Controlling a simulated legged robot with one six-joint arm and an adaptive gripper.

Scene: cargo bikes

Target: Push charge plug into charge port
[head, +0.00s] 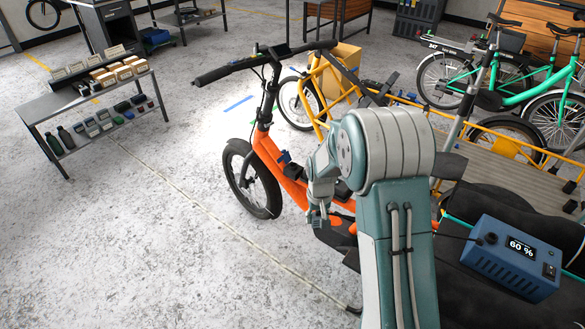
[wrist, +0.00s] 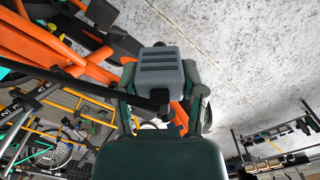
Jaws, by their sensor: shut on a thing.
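My gripper (wrist: 162,85) is shut on a grey ribbed block, which looks like the charge plug (wrist: 160,68), in the wrist view. A finger lies on each side of it. In the head view my gripper (head: 318,212) hangs beside the orange cargo bike (head: 290,185), near its lower frame; the plug is hard to make out there. The bike frame also shows in the wrist view (wrist: 35,45), left of and behind the plug. I cannot make out the charge port in either view, nor whether the plug touches the bike.
A blue charger box (head: 512,258) reading 60 % rests on a dark surface at lower right. A grey shelf bench (head: 100,95) with bottles and boxes stands at left. Yellow (head: 500,140) and green (head: 520,85) bikes crowd the right. The floor at left is mostly clear.

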